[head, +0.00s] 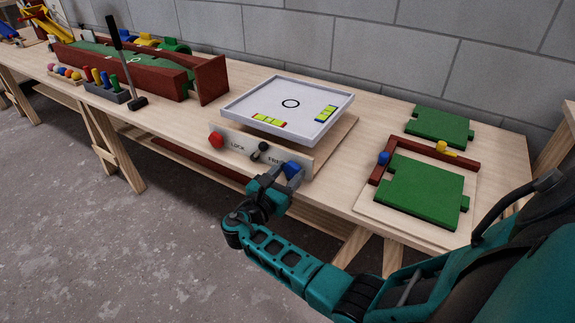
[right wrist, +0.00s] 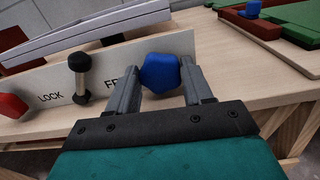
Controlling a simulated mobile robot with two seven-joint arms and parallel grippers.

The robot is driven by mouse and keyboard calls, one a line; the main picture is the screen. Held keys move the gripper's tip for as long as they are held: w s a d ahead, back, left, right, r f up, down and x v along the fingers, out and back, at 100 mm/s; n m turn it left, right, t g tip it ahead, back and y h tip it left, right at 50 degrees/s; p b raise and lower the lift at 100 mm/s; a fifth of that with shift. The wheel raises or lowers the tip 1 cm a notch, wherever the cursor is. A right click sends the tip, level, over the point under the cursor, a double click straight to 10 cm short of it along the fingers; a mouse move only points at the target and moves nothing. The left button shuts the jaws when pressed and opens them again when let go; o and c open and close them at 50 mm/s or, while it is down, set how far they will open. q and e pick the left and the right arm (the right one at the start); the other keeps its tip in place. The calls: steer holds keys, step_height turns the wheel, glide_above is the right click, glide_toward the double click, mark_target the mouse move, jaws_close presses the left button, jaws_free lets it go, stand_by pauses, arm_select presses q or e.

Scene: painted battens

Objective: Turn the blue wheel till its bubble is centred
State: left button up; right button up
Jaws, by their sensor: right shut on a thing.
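The blue wheel (head: 291,170) is on the pale front panel, at its right end. My right gripper (head: 284,178) is shut on it, one finger on each side. The right wrist view shows the blue wheel (right wrist: 160,73) between the two fingers. Above the panel is a white tray (head: 240,98) with a black ring on its floor. A yellow-green vial with blue edging (head: 326,113) lies at the tray's right side. Its bubble is too small to place. My left gripper is out of view.
A red wheel (head: 215,140) and a black-knobbed lever (head: 259,152) between the words LOCK and FREE share the panel. A red-edged vial (head: 269,119) lies at the tray's front. Green boards (head: 425,190) are at right, a dark red trough (head: 150,75) at left.

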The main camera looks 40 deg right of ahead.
steer(key=shift+r+n+p, duration=0.4)
steer(key=shift+n+p, duration=0.95)
steer(key=shift+n, duration=0.05)
steer(key=shift+w+f+n+p, duration=0.1)
steer(key=shift+f+n+p, duration=0.1)
steer(key=shift+n+p, duration=0.85)
steer(key=shift+f+n, duration=0.1)
steer(key=shift+n, duration=0.85)
steer(key=shift+n+p, duration=0.3)
steer(key=shift+p, duration=0.05)
steer(key=o, duration=1)
steer(key=shift+f, duration=0.1)
steer(key=shift+o, duration=0.2)
